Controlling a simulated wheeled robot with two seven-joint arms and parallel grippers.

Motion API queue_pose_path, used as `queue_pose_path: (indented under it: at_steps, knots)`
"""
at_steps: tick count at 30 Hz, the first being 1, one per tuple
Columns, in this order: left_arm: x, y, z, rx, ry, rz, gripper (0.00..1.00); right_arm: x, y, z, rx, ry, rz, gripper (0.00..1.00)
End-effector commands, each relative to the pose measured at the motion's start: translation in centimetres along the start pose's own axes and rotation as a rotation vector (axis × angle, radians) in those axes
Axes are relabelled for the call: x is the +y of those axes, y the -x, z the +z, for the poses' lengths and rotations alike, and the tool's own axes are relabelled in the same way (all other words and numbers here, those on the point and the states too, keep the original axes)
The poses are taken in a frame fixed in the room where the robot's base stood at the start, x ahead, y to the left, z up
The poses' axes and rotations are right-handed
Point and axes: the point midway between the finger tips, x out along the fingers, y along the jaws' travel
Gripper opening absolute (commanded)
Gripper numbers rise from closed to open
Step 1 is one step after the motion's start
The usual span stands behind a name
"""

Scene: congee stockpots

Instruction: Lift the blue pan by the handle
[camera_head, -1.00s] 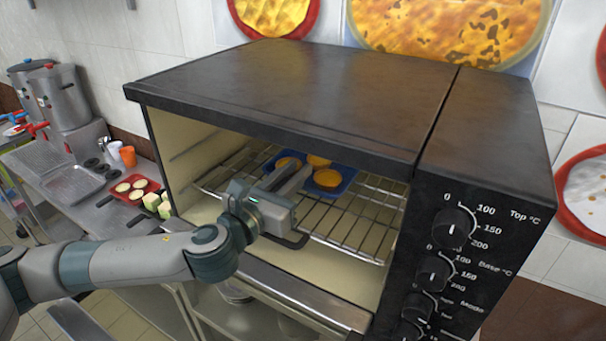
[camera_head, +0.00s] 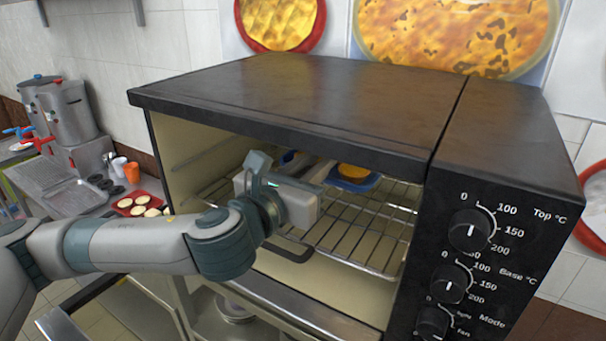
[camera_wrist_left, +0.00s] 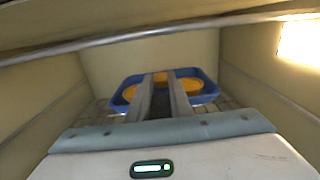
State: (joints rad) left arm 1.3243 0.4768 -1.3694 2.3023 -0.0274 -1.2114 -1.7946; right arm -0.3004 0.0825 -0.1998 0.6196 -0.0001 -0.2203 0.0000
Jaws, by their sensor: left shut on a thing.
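The blue pan (camera_head: 372,184) is inside the open oven, partly hidden by the oven's top edge and my gripper. It holds round orange-yellow food (camera_head: 354,171). In the left wrist view the blue pan (camera_wrist_left: 209,90) lies straight ahead, with the two fingers reaching over its near side. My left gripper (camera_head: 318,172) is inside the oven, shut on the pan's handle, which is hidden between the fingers. The pan appears raised above the wire rack, though the gap beneath it is not clear. My right gripper is not in view.
The oven (camera_head: 300,105) has a low roof and side walls close around my arm. The wire rack (camera_head: 350,235) lies below the pan. A red tray (camera_head: 140,204) with round food, cups and metal pots (camera_head: 68,110) stand on the counter at left.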

Motion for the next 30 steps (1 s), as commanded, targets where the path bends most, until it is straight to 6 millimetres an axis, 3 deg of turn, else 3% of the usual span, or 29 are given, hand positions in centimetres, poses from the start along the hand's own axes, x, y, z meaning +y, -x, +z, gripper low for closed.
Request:
queue_pose_path:
  at_steps: [1, 6, 12, 30]
  knots:
    - [-1.3, 0.3, 0.5, -0.008, -0.001, -0.008, 0.00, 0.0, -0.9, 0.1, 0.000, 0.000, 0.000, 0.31]
    - [-4.2, 1.0, 2.4, -0.007, -0.001, -0.006, 0.00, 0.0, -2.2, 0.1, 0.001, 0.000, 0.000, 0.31]
    - [-6.2, 1.6, 3.8, -0.005, 0.000, -0.002, 0.00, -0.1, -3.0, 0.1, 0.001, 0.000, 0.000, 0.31]
    - [-7.0, 1.8, 4.4, -0.003, 0.000, 0.000, 0.00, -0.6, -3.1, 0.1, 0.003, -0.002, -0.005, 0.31]
